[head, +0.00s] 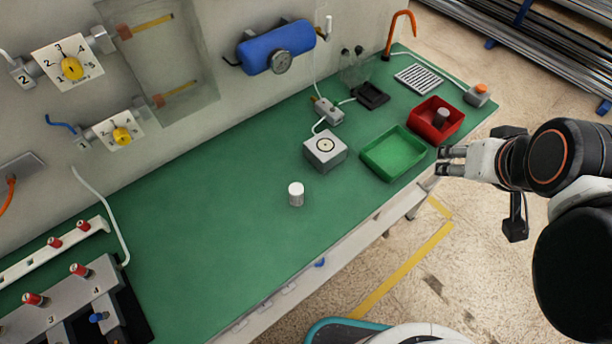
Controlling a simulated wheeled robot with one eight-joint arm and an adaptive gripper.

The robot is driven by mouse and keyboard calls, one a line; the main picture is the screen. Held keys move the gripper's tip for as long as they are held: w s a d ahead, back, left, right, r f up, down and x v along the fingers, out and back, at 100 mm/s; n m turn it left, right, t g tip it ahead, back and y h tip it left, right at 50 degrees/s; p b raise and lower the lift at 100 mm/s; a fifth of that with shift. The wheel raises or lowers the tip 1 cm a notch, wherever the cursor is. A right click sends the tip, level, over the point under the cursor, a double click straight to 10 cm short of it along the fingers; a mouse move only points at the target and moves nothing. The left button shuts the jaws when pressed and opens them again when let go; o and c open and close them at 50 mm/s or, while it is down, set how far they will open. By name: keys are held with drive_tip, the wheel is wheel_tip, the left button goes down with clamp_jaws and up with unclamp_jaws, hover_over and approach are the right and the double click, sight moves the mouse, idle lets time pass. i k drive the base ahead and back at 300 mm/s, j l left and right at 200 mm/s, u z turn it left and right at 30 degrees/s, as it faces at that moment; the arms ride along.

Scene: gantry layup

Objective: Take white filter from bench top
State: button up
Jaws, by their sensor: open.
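The white filter (296,194) is a small white cylinder. It stands upright on the green bench top (215,235), near the bench's front edge and apart from other things. My gripper (440,161) is at the right, just off the bench's front edge by the green and red trays. Its fingers point left and it is open and empty. It is well to the right of the filter. Nothing hides the filter.
A numbered rack (85,300) is at the lower left. A blue tank (275,45) hangs on the wall. The bench left of the filter is clear.

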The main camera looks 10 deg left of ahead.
sight(296, 190)
drive_tip(key=k+j+u, duration=0.1)
drive_tip(key=u, duration=1.05)
drive_tip(key=j+z, duration=0.15)
drive_tip(key=j, duration=0.3)
drive_tip(key=k+j+z, duration=0.15)
drive_tip(key=j, duration=0.25)
drive_tip(key=k+j+z, duration=0.15)
drive_tip(key=j, duration=0.3)
drive_tip(key=j+z, duration=0.2)
drive_tip(key=j, duration=0.2)
drive_tip(key=k+j+z, duration=0.15)
drive_tip(key=j, duration=0.2)
drive_tip(key=k, duration=0.05)
